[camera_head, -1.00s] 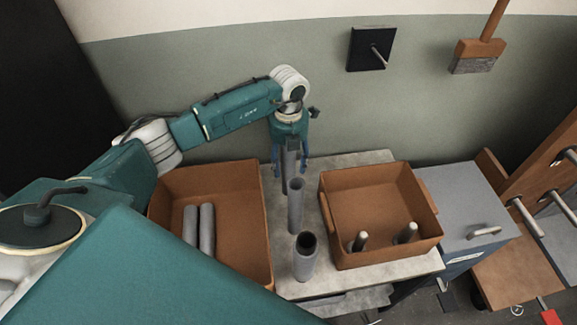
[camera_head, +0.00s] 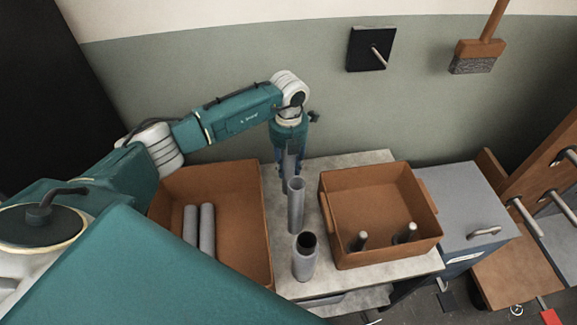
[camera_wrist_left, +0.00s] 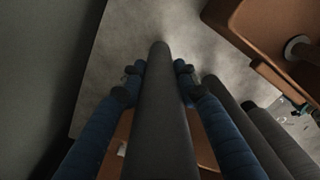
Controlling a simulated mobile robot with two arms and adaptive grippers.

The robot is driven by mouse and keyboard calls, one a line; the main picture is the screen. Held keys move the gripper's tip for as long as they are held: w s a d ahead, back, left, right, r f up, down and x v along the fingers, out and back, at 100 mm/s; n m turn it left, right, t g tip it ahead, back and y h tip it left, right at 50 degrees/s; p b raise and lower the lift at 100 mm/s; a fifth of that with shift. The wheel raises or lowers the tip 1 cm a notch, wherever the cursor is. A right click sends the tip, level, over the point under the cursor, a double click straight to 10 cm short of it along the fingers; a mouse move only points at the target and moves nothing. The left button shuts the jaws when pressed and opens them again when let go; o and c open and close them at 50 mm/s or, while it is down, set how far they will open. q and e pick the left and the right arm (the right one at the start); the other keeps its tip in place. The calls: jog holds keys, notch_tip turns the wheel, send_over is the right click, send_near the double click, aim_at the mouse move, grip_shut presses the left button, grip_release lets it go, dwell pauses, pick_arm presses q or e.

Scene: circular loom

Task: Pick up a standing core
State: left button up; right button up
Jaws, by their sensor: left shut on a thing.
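Three grey tubular cores stand in a row on the pale table between two brown bins. My left gripper (camera_head: 289,162) points down at the far core (camera_head: 289,171) and is shut on it, one finger on each side. In the left wrist view the held core (camera_wrist_left: 160,115) runs lengthwise between the two blue fingers (camera_wrist_left: 160,80). The middle core (camera_head: 296,206) and the near core (camera_head: 304,260) stand free, closer to me. Whether the held core's base touches the table is hidden behind the middle core. My right gripper is not in view.
The left bin (camera_head: 256,190) holds two grey cores lying side by side. The right bin (camera_head: 432,205) holds two upright pegs with pale tops. The wall stands close behind the table. A grey cabinet (camera_head: 460,195) is at the right.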

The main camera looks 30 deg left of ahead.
pick_arm(q)
notch_tip(320, 180, up, 20)
jog(key=b, duration=0.2)
jog(key=shift+f, duration=0.15)
jog(key=o, duration=0.5)
jog(key=shift+c, duration=0.2)
grip_shut()
